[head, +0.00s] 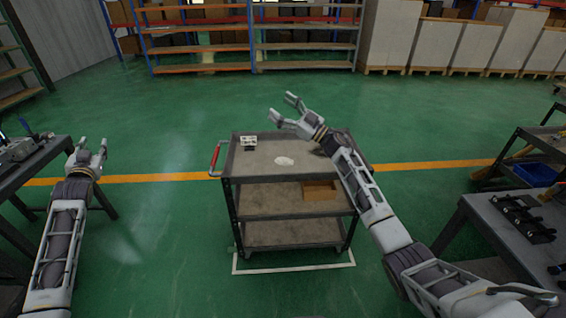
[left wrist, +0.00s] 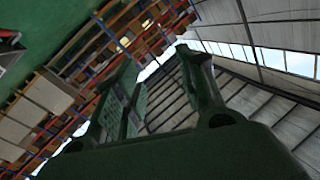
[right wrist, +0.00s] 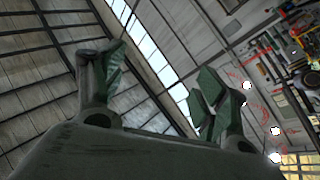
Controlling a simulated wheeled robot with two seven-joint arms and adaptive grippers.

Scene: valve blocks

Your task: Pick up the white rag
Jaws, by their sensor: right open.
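The white rag (head: 285,161) lies flat as a small pale patch on the top shelf of the grey cart (head: 233,174) in the head view. My right gripper (head: 282,108) is open and empty, raised in front of the view's far edge of the cart, above and beyond the rag in the picture. In the right wrist view its fingers (right wrist: 155,85) are apart with nothing between them. My left gripper (head: 91,150) is open and empty at the left, well away from the cart. Its spread fingers (left wrist: 155,85) also show in the left wrist view. Neither wrist view shows the rag.
A small white-and-black block (head: 248,142) sits on the cart's top, left of the rag. Dark tables (head: 45,155) stand left and right (head: 490,212).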

